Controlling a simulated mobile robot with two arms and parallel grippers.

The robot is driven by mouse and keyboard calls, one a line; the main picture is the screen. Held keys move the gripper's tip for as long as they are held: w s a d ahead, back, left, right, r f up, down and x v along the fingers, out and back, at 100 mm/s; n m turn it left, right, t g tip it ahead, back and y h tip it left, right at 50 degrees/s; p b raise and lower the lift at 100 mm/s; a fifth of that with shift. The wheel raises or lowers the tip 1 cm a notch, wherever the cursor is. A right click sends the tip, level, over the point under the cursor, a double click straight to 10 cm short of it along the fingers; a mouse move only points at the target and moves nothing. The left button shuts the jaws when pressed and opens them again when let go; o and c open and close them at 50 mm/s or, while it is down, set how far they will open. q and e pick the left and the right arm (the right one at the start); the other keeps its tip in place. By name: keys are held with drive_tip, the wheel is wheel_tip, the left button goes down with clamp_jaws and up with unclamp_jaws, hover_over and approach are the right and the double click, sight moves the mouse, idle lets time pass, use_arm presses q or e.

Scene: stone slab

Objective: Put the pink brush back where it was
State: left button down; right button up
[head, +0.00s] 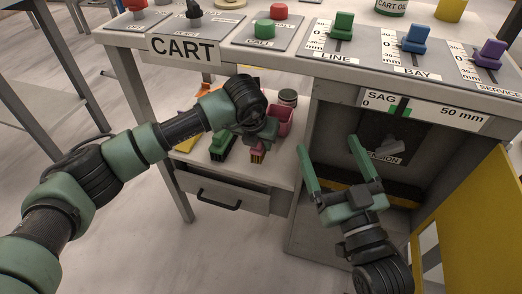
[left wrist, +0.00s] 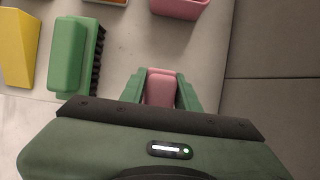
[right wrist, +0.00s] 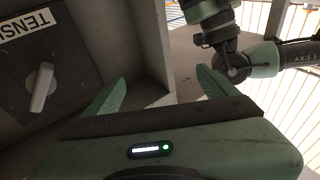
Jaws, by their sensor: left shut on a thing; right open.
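The pink brush (head: 257,153) is at the shelf under the bench, below my left gripper (head: 262,140) in the head view. In the left wrist view the pink brush (left wrist: 160,89) sits between the two fingers of my left gripper (left wrist: 160,82), which is shut on it. I cannot tell whether its bristles touch the shelf. My right gripper (head: 331,155) is open and empty in front of the open cabinet; its spread fingers also show in the right wrist view (right wrist: 160,92).
On the shelf (head: 281,176), a green brush (head: 222,147) lies left of the pink brush, and a pink cup (head: 285,124) stands behind it. A yellow block (left wrist: 15,48) is further left. A drawer (head: 225,193) is below. A yellow door (head: 470,235) stands open at right.

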sight(261, 148)
use_arm(q)
drive_tip(key=shift+w+d+f, duration=0.1)
drive_tip(key=shift+w+d, duration=0.1)
drive_tip(key=shift+w, duration=0.3)
wheel_tip(261, 148, down, 3)
drive_tip(key=shift+f+b, duration=0.1)
drive_tip(key=shift+b, duration=0.55)
drive_tip(key=c, duration=1)
unclamp_jaws()
drive_tip(key=shift+c, duration=0.2)
use_arm(e)
wheel_tip(261, 148, up, 6)
drive_tip(key=s+t+y, duration=0.1)
drive_tip(key=s+t, duration=0.1)
drive_tip(key=t, duration=0.1)
drive_tip(key=shift+s+t, duration=0.25)
drive_tip(key=shift+t, duration=0.15)
drive_tip(key=shift+a, duration=0.1)
